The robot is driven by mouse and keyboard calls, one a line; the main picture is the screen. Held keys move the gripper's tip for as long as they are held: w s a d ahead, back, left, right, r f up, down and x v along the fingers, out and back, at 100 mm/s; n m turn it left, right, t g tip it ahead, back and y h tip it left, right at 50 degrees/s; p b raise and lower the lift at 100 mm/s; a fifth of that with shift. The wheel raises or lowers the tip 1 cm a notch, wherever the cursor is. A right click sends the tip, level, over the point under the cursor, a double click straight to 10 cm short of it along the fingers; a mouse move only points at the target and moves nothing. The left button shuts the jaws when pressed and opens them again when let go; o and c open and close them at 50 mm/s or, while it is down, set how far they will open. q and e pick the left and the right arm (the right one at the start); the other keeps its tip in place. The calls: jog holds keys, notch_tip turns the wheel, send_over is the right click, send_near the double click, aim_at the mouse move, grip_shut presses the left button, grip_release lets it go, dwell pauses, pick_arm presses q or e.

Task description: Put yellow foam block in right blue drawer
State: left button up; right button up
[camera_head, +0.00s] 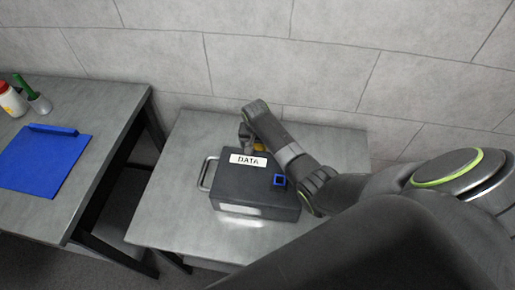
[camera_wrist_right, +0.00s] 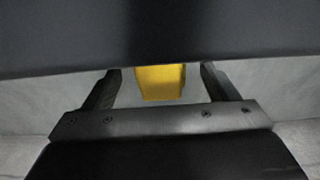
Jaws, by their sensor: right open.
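The yellow foam block (camera_head: 259,147) is at the back of the dark DATA box, mostly hidden by the box and my right arm. My right gripper (camera_head: 247,141) points down behind the box, close beside the block. In the right wrist view the block (camera_wrist_right: 160,83) shows between the two spread fingers of the gripper (camera_wrist_right: 160,88), with gaps on both sides. I cannot tell how deep between the fingers it sits. No blue drawer can be made out. My left gripper is not in view.
The DATA box (camera_head: 243,184) has a metal handle on its left and a small blue square (camera_head: 279,180) on top. It stands on a grey table (camera_head: 172,215). Another table at left holds a blue mat (camera_head: 42,162), a bottle and a cup. A block wall stands behind.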

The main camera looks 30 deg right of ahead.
jog(key=shift+f, duration=0.25)
jog(key=shift+c, duration=0.3)
jog(key=c, duration=1)
